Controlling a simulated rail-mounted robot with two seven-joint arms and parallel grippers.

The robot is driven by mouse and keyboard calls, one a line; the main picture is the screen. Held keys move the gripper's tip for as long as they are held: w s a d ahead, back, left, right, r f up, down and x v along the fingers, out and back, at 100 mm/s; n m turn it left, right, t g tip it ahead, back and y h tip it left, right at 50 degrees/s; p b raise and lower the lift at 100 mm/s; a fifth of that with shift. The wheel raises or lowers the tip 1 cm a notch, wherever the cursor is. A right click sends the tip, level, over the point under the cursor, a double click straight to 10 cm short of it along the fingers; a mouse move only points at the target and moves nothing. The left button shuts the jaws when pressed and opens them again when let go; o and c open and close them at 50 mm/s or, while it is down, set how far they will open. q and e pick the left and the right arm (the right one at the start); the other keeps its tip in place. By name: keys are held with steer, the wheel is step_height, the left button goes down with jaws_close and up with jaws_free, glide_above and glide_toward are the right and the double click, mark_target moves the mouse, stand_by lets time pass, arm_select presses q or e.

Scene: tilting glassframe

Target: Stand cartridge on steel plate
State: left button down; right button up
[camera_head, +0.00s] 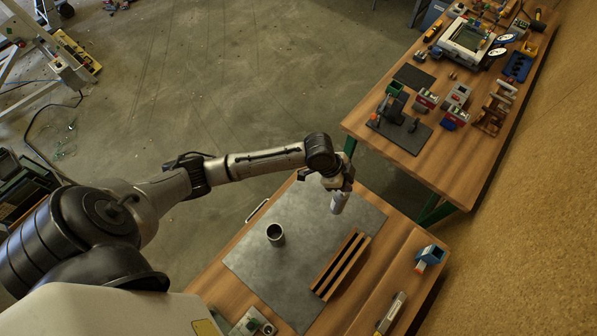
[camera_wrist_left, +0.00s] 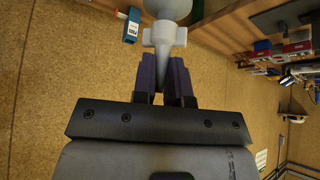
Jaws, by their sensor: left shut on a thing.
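The cartridge (camera_head: 338,203) is a pale grey-white tube, held near the upper right part of the steel plate (camera_head: 240,262) in the head view. My left gripper (camera_head: 338,184) is shut on it. In the left wrist view, the dark purple fingers of the left gripper (camera_wrist_left: 164,80) close around the narrow end of the cartridge (camera_wrist_left: 166,36), which has short side wings. Its wider body runs out of the top of that view. Its height above the plate is hard to tell. My right gripper is not in view.
A dark grey cup (camera_head: 275,234) stands on the plate. A slotted wooden rack (camera_head: 341,264) lies at the plate's right. A blue item (camera_head: 430,256) sits near the bench's right edge. A second bench (camera_head: 365,118) with tools stands behind, beyond a gap.

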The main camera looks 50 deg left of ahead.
arm_select(q)
steer(key=shift+s+a+f, duration=0.15)
steer(key=shift+a+f, duration=0.1)
steer(key=shift+f, duration=0.15)
steer(key=w+a+f+b, duration=0.1)
steer(key=a+f+b, duration=0.8)
steer(key=a+f, duration=0.2)
steer(key=shift+w+a, duration=0.15)
steer(key=shift+f, duration=0.1)
steer(key=shift+f+b, duration=0.1)
steer(key=shift+b, duration=0.25)
steer(key=c, duration=1.1)
jaws_free()
steer(key=shift+c, duration=0.2)
